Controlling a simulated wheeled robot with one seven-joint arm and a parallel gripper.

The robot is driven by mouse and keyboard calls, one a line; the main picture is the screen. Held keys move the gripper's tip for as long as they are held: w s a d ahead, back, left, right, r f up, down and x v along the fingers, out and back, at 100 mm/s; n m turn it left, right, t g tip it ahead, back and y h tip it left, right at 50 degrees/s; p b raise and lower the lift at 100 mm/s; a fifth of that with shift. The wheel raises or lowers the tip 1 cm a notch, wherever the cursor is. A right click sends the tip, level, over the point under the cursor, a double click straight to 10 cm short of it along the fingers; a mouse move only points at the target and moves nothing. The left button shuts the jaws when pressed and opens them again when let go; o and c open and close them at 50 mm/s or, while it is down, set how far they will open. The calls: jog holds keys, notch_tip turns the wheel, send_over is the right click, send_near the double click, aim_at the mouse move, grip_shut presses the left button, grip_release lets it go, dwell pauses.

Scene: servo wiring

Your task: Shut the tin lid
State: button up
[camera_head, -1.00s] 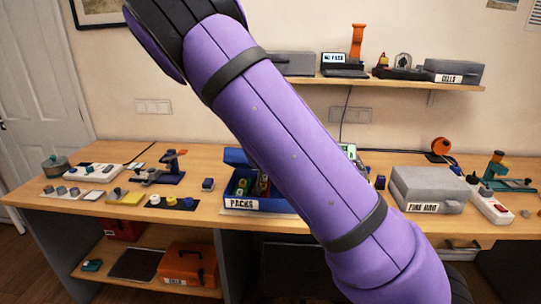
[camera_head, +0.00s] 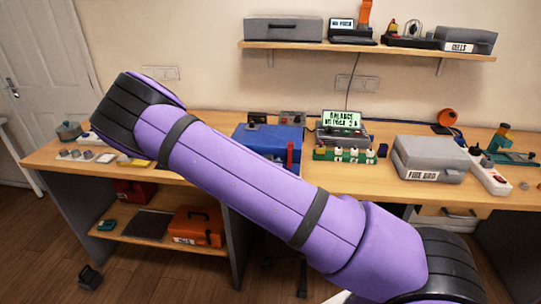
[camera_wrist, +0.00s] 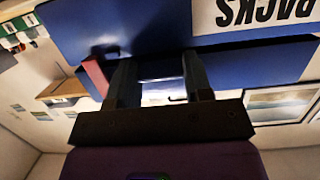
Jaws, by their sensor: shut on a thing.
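The blue tin, labelled PACKS, is partly behind my arm in the head view. Its blue lid (camera_head: 268,138) covers the tin's top there; whether its front edge meets the rim is hidden. In the wrist view the PACKS label (camera_wrist: 265,12) is upside down, with blue faces of the tin and lid close in front of the fingers. My gripper (camera_wrist: 158,65) is up against this blue part and appears shut on the lid, with a bright patch between the fingers. The exact contact is dark. My gripper is hidden in the head view.
A narrow red piece (camera_head: 290,155) stands at the tin's right side. A display unit (camera_head: 342,128) and a green strip with white parts (camera_head: 345,154) are to its right, then a grey FUSE box (camera_head: 430,158). A shelf (camera_head: 365,50) hangs above. My arm covers the bench's left-centre.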

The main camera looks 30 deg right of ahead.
jog(key=shift+s+f, duration=0.1)
jog(key=shift+f, duration=0.75)
jog(key=shift+f, duration=0.1)
jog(key=o, duration=1.3)
